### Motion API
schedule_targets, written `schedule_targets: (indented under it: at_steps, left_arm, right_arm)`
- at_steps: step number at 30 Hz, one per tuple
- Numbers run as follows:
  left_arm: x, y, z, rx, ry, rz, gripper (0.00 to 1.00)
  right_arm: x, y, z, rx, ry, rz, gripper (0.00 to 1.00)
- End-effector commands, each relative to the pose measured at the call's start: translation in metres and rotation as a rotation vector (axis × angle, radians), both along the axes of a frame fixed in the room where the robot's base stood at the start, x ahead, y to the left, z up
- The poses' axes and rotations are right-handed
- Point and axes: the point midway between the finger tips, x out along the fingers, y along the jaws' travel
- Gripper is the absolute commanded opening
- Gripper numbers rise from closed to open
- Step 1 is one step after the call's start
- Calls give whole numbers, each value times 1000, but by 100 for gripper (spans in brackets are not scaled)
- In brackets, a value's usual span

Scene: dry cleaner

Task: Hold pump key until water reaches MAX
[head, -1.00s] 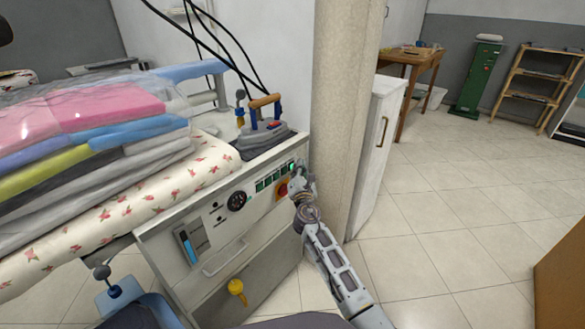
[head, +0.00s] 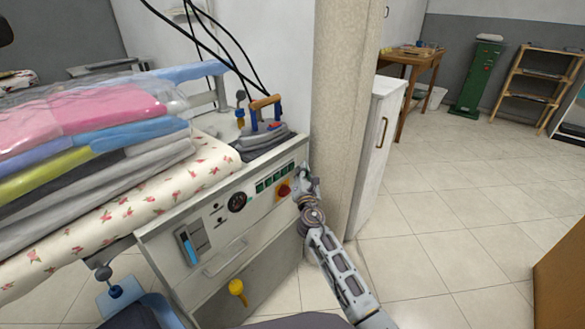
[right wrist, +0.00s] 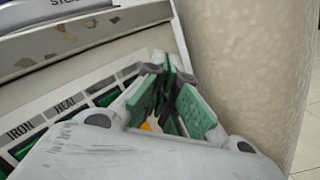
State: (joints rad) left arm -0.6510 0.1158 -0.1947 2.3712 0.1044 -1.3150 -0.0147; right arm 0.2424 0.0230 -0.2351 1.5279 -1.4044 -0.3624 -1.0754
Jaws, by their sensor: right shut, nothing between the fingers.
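The ironing station's control panel (head: 222,215) has a row of dark green keys (head: 272,179) near its top right. In the right wrist view, labels IRON and HEAT sit beside the keys (right wrist: 105,98); the pump key's label is not readable. A water gauge (head: 188,246) with a blue column is at the panel's left; its MAX mark is too small to read. My right gripper (head: 304,172) is shut and empty at the panel's right end, close to the last keys. Its green-padded fingers (right wrist: 172,72) hide part of the row; contact cannot be told. My left gripper is out of view.
A red knob on yellow (head: 284,190) lies just left of my right gripper. An iron (head: 265,135) stands above the panel. A beige column (head: 340,120) rises close on the right. Folded, wrapped clothes (head: 90,130) cover the board at left.

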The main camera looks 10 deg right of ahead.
Motion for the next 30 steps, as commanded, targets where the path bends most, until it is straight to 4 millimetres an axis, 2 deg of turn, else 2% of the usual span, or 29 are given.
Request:
schedule_targets:
  at_steps: [13,30]
  left_arm:
    - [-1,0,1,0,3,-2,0]
    - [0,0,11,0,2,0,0]
  right_arm:
    - [-3,-3,0,-1,1,-1,0]
    - [-29,-24,0,-1,1,-1,0]
